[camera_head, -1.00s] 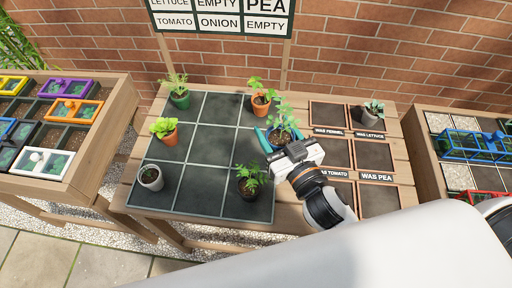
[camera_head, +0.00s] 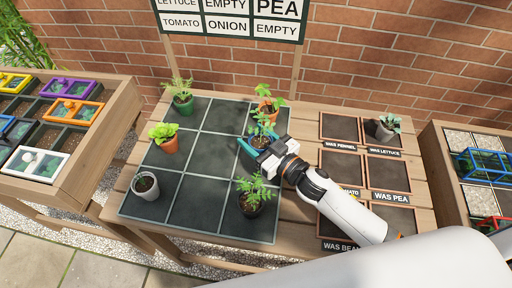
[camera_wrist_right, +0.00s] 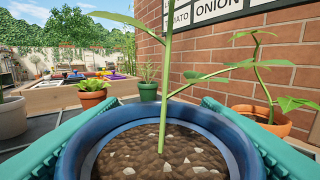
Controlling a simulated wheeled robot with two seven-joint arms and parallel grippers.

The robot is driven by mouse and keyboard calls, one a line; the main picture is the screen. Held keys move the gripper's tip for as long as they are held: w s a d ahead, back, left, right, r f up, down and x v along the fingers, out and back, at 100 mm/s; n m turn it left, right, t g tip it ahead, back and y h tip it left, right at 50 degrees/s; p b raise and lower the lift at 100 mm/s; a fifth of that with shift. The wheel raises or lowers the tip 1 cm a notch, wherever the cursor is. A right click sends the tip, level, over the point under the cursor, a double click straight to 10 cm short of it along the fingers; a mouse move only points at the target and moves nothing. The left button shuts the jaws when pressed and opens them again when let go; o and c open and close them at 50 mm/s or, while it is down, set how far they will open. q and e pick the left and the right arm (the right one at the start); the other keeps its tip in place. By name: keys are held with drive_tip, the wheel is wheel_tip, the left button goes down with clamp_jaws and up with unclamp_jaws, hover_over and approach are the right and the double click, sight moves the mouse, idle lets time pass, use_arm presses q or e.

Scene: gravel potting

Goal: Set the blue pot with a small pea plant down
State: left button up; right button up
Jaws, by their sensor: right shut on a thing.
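The blue pot (camera_wrist_right: 160,112) with a small pea plant (camera_head: 262,124) is held in my right gripper (camera_head: 252,148). Its teal fingers press on both sides of the pot in the right wrist view, where the rim, the soil and a green stem show upright. In the head view the pot is over the right column of the dark grid mat (camera_head: 209,151), in the middle row. Most of the pot is hidden behind the gripper there; I cannot tell whether its base touches the mat. The sign (camera_head: 231,18) reads PEA at its visible upper right. My left gripper is out of view.
A terracotta pot (camera_head: 266,110) stands just behind the held pot, and a dark pot (camera_head: 250,208) in front. Green (camera_head: 184,108), orange (camera_head: 169,146) and grey (camera_head: 146,187) pots fill the left column. The mat's middle column is bare. Labelled trays lie right.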

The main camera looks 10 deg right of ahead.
sight(256, 146)
wheel_tip(256, 146, down, 3)
drive_tip(key=shift+r+b, duration=0.1)
drive_tip(key=shift+b, duration=0.2)
drive_tip(key=shift+f, duration=0.3)
drive_tip(key=shift+f, duration=0.1)
drive_tip(key=o, duration=1)
drive_tip(key=shift+o, duration=0.2)
drive_tip(key=b+v, duration=0.1)
drive_tip(key=v, duration=1.1)
drive_tip(key=shift+d, duration=0.1)
